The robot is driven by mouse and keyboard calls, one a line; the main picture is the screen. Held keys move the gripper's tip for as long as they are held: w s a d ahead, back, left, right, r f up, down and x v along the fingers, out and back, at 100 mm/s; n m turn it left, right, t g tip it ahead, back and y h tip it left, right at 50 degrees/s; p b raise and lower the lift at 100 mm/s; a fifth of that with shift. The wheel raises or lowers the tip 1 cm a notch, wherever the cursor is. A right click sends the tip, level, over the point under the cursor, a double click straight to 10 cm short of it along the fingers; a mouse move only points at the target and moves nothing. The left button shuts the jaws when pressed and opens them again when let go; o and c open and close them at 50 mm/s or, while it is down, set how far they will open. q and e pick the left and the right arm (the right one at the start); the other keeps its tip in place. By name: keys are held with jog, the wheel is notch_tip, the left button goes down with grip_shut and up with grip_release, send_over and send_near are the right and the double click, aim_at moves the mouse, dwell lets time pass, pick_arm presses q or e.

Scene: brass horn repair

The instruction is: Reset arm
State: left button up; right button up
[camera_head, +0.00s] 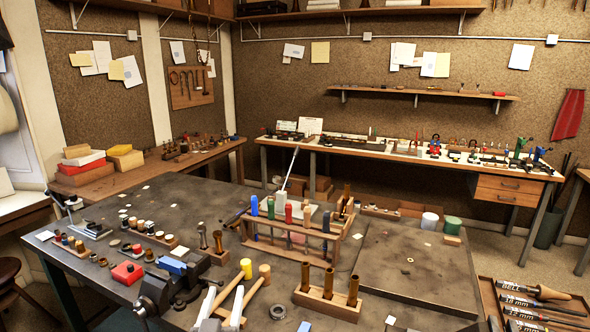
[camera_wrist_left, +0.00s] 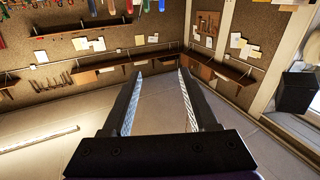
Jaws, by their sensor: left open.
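My left gripper (camera_head: 222,293) shows at the bottom of the head view, above the near edge of the dark workbench (camera_head: 205,205). Its two pale fingers stand apart with nothing between them. In the left wrist view the gripper (camera_wrist_left: 160,72) is also open and empty; floor and distant walls show beyond its fingers. In the head view it appears just right of the black vise (camera_head: 158,290) and in front of the mallets (camera_head: 246,268). I cannot tell its exact height over the bench. My right gripper is in neither view.
A rack (camera_head: 290,234) of colour-handled tools stands mid-bench. A wooden block (camera_head: 325,304) holds upright brass tubes. A red box (camera_head: 127,272) sits left of the vise. A tool tray (camera_head: 488,300) is at lower right. The grey panel (camera_head: 415,265) is mostly clear.

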pick_arm(q)
jog(key=s+d+f+m+g+h, duration=0.25)
jog(key=s+f+g, duration=0.45)
jog(key=s+f, duration=0.45)
jog(key=s+a+f+n+g+y, duration=0.1)
jog(key=s+a+f+g, duration=0.4)
jog(key=s+f, duration=0.5)
jog(key=shift+s+a+f+g+y, duration=0.25)
jog(key=shift+a+g+y, duration=0.15)
jog(key=shift+a+y, duration=0.15)
